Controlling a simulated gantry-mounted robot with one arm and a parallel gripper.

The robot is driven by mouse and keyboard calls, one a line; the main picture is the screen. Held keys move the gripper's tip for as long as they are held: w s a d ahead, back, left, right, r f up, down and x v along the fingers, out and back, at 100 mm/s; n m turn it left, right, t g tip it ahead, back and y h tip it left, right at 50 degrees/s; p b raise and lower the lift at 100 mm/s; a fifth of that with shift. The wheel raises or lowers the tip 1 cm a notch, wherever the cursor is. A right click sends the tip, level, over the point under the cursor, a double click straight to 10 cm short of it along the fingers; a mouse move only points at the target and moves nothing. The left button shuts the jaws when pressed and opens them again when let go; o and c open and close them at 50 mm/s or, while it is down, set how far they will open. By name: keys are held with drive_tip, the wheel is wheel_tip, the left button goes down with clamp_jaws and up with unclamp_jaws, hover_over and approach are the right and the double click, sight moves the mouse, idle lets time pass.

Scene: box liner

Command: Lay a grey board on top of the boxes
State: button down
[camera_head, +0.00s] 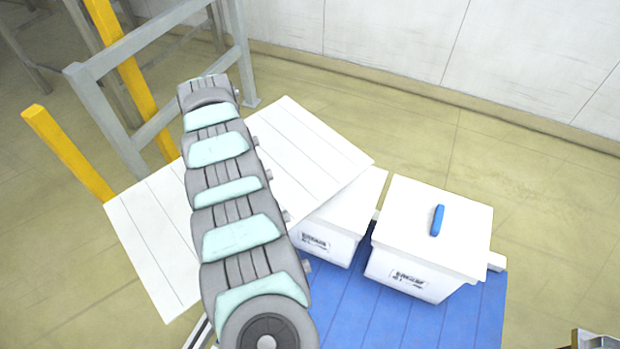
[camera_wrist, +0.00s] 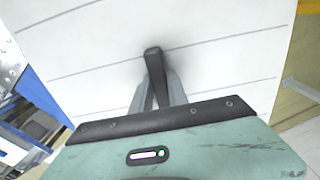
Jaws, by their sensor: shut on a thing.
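A pale grey-white board (camera_head: 305,152) with thin parallel lines extends on both sides of my arm in the head view, turned askew to the boxes. It fills much of the wrist view (camera_wrist: 225,50). My gripper (camera_wrist: 158,88) is shut on the board at a dark upright piece; the arm hides this grip in the head view. Two white labelled boxes stand side by side on a blue slatted platform. The board's right corner overlaps the left box (camera_head: 337,225) in the picture; I cannot tell whether they touch. The right box (camera_head: 430,220) is uncovered, with a blue handle (camera_head: 437,220) on top.
The blue platform (camera_head: 400,322) has bare slats in front of the boxes. A grey metal frame (camera_head: 150,60) with yellow posts (camera_head: 68,150) stands at the left, close behind the board. A white wall (camera_head: 450,50) runs along the back. The floor at the right is mostly clear.

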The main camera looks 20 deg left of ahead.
sight(314, 174)
drive_tip(key=w+d+m+b, duration=0.1)
drive_tip(key=w+d+m, duration=0.1)
drive_tip(key=d, duration=0.4)
drive_tip(key=w+d+m+b, duration=0.1)
drive_tip(key=w+d+m, duration=0.1)
drive_tip(key=w+d, duration=0.2)
drive_tip(key=w+d+f+m+b, duration=0.1)
drive_tip(key=w+d, duration=0.3)
drive_tip(key=d, duration=0.4)
drive_tip(key=shift+d+m, duration=0.2)
drive_tip(key=shift+m, duration=0.6)
drive_tip(key=w+d+m+b, duration=0.3)
drive_tip(key=d+m, duration=0.4)
drive_tip(key=d, duration=1.3)
wheel_tip(314, 174, down, 5)
drive_tip(key=b, duration=0.4)
drive_tip(key=shift+s+r, duration=0.1)
drive_tip(key=shift+r, duration=0.05)
drive_tip(key=c, duration=1.2)
unclamp_jaws()
